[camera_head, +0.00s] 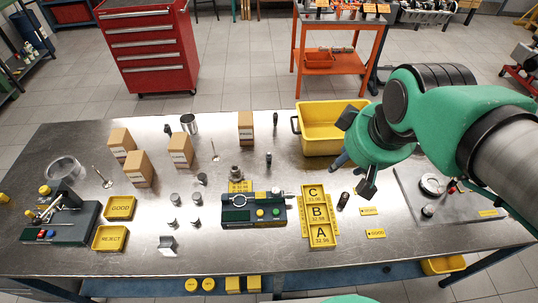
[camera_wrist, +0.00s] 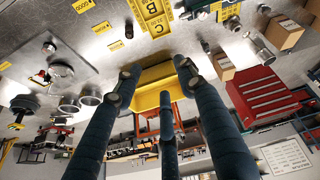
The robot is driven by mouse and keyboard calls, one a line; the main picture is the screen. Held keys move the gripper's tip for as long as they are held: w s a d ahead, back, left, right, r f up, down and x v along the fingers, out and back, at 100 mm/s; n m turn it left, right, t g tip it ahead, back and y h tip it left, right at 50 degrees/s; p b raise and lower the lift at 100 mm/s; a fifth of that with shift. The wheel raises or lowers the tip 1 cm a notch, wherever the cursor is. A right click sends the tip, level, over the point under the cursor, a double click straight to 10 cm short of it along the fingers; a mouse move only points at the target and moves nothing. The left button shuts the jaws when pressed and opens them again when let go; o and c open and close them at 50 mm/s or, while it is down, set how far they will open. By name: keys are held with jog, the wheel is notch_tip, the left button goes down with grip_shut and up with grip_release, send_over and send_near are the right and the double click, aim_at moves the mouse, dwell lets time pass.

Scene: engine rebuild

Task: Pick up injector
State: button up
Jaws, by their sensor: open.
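I cannot tell for certain which part is the injector. A small dark cylindrical part (camera_head: 343,200) stands right of the yellow A/B/C tray; it appears to show near the tray in the wrist view (camera_wrist: 129,31). Another slim dark part (camera_head: 268,159) stands on the table left of the yellow bin, and similar dark parts (camera_head: 275,119) (camera_head: 167,130) stand further back. My gripper (camera_head: 351,156) is open, its fingers spread beside the yellow bin's right front. In the wrist view its fingers (camera_wrist: 158,82) point toward the bin, with nothing held between them.
The yellow bin (camera_head: 318,146) stands close by the fingers. The A/B/C tray (camera_head: 309,190), a green gauge fixture (camera_head: 248,214) and cardboard boxes (camera_head: 139,178) occupy the table. A grey plate with parts (camera_head: 408,181) lies under my arm.

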jog(key=w+a+n+g+p, duration=0.1)
jog(key=w+a+n+p, duration=0.2)
jog(key=w+n+p, duration=0.35)
jog(key=w+a+n+g+p, duration=0.1)
jog(key=w+a+n+p, duration=0.3)
jog(key=w+n, duration=0.4)
jog(key=w+a+f+n+g+p, duration=0.2)
jog(key=w+a+f+n+p, duration=0.6)
jog(key=n, duration=0.5)
notch_tip(320, 180, down, 3)
jog(key=w+p, duration=0.1)
jog(key=p, duration=0.2)
jog(key=shift+w+a+r+g, duration=0.2)
jog(key=shift+w+a+g, duration=0.15)
jog(key=shift+a+g, duration=0.05)
jog(key=shift+f, duration=0.1)
jog(key=p, duration=0.1)
send_over(269, 153)
jog(key=shift+s+f, duration=0.15)
jog(key=shift+f, duration=4.05)
jog(key=shift+f, duration=0.1)
jog(key=shift+f+p, duration=0.55)
jog(key=shift+f, duration=1.95)
